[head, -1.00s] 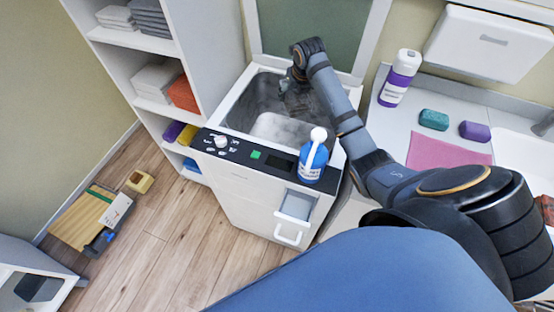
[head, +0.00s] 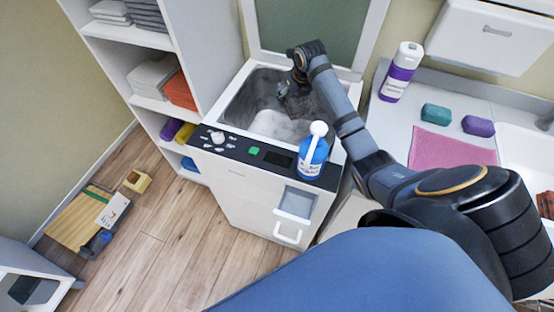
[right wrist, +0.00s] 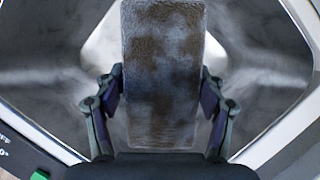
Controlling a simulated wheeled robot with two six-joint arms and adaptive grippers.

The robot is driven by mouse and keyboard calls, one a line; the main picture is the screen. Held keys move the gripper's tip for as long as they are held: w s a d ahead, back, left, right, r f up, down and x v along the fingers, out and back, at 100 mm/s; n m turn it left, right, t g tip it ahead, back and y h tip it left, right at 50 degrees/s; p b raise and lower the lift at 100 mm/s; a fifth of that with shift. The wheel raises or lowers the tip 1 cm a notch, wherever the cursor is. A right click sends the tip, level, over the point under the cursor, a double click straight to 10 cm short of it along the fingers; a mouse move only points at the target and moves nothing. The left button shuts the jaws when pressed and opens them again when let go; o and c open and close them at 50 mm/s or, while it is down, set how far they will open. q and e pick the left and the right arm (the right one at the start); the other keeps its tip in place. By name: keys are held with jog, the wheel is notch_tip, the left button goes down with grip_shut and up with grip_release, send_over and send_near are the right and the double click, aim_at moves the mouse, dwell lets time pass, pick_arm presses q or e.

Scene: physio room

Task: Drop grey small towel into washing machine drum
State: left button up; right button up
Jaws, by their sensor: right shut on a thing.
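The washing machine (head: 262,192) is white, with its lid up and its grey metal drum (head: 246,102) open at the top. My right gripper (head: 285,97) reaches down into the drum opening from the right. In the right wrist view my right gripper (right wrist: 160,92) is shut on the grey small towel (right wrist: 163,60), with a finger at each side. The towel hangs as a long dark-grey strip above the drum interior (right wrist: 100,45). In the head view the towel (head: 300,104) shows as a dark patch below the gripper. My left gripper is not in view.
A blue pump bottle (head: 312,155) stands on the machine's control panel (head: 232,147). A shelf unit (head: 160,100) with folded towels stands close on the left. A counter (head: 395,115) with a purple bottle (head: 400,72) and a pink cloth (head: 445,148) is on the right.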

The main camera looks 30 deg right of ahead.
jog(key=shift+r, duration=0.1)
jog(key=o, duration=1.3)
jog(key=shift+o, duration=0.2)
jog(key=v, duration=1.2)
jog(key=shift+a, duration=0.1)
jog(key=shift+r, duration=0.1)
